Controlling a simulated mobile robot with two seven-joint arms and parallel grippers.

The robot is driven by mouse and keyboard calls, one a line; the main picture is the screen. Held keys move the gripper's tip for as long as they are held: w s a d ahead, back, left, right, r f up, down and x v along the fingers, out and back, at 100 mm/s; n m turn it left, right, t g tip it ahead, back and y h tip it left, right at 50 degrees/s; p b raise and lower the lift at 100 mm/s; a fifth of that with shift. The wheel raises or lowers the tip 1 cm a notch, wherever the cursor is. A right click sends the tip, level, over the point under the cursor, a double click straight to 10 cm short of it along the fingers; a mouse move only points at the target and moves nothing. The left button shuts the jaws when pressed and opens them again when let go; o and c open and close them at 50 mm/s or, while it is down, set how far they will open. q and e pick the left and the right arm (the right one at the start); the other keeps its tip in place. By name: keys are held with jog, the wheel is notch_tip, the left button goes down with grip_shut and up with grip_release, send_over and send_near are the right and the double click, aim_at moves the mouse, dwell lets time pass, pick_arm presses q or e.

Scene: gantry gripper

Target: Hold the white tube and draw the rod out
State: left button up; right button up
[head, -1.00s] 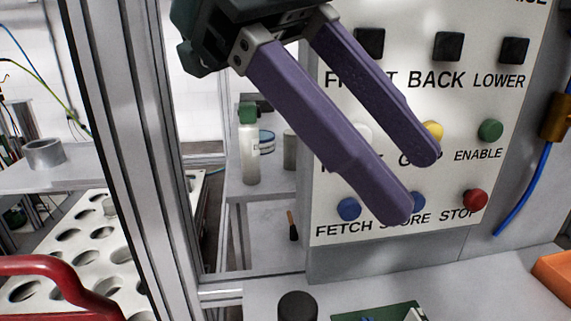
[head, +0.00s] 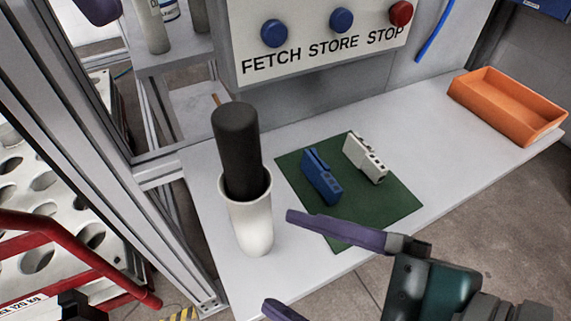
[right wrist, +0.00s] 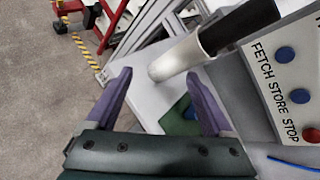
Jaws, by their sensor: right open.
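The white tube (head: 251,226) stands upright on the light bench, open at the top. The black rod (head: 236,140) stands in it with its upper part sticking out. My right gripper (head: 279,260) is open and empty, right of and in front of the tube, fingers pointing left, apart from it. In the right wrist view the tube (right wrist: 177,60) and rod (right wrist: 240,26) lie beyond the open purple fingers (right wrist: 160,84). Of my left gripper, only a purple finger piece (head: 97,9) shows at the top left of the head view; its opening is hidden.
A green mat (head: 375,212) with a blue block (head: 321,177) and a white block (head: 365,157) lies right of the tube. An orange tray (head: 507,106) sits at the far right. The button panel (head: 300,55) stands behind. A metal post (head: 75,125) rises at left.

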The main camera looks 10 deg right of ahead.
aim_at(239, 205)
jog(key=m, duration=0.2)
jog(key=m+t, duration=0.1)
jog(key=shift+w+a+r+m, duration=0.1)
jog(key=shift+w+a+m, duration=0.1)
jog(key=shift+w+m, duration=0.2)
jog(key=m, duration=0.2)
jog(key=m+t, duration=0.1)
jog(key=m, duration=0.1)
jog(key=shift+w+d+r, duration=0.1)
jog(key=shift+w, duration=0.25)
jog(key=shift+w+m+h, duration=0.15)
jog(key=shift+m+h, duration=0.15)
jog(key=shift+m, duration=0.3)
jog(key=shift+w, duration=0.2)
jog(key=x, duration=0.9)
jog(key=shift+w, duration=0.2)
jog(key=shift+c, duration=0.3)
